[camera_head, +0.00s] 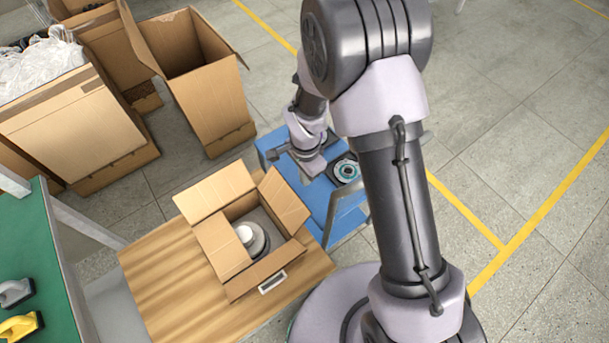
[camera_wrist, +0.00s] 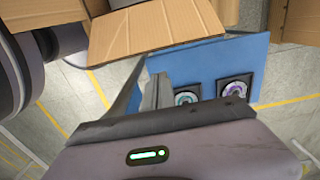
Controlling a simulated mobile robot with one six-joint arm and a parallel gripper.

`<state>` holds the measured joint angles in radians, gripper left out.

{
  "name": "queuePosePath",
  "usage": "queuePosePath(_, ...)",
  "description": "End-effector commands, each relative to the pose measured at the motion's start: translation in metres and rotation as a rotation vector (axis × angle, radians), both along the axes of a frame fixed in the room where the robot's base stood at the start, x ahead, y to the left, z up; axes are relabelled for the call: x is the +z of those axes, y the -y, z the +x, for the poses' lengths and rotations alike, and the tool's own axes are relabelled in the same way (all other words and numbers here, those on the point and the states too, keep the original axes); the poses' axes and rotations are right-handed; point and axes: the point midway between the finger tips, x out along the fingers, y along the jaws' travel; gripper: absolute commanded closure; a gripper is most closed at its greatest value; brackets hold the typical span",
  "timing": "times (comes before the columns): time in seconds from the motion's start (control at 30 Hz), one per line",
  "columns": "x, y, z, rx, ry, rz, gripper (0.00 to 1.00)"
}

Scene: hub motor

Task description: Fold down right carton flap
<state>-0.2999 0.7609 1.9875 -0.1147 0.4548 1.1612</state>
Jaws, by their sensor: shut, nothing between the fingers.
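The open carton (camera_head: 250,277) stands on a wooden tabletop and holds a grey round motor with a white hub (camera_head: 247,235). Its right flap (camera_head: 284,203) stands raised at the right side. The back flap (camera_head: 215,190) is spread outward, and the left flap (camera_head: 221,246) lies partly over the opening. My gripper (camera_head: 274,154) is shut and empty, above the blue cart, beyond and apart from the right flap in the head view. In the wrist view my gripper's fingers (camera_wrist: 148,88) point toward a large cardboard flap (camera_wrist: 150,28); whether they touch it is unclear.
The blue cart (camera_head: 318,208) beside the carton carries disc-shaped parts (camera_head: 346,171). Wooden table (camera_head: 165,285) is bare left of the carton. A tall empty carton (camera_head: 205,95) stands behind. A green bench (camera_head: 30,235) with tools is at left.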

Motion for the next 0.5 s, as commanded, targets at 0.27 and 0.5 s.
queuePosePath(0.27, -0.001, -0.005, -0.003, 0.001, 0.000, 0.000, 1.00)
queuePosePath(0.5, -0.001, -0.025, -0.017, 0.002, 0.000, 0.000, 1.00)
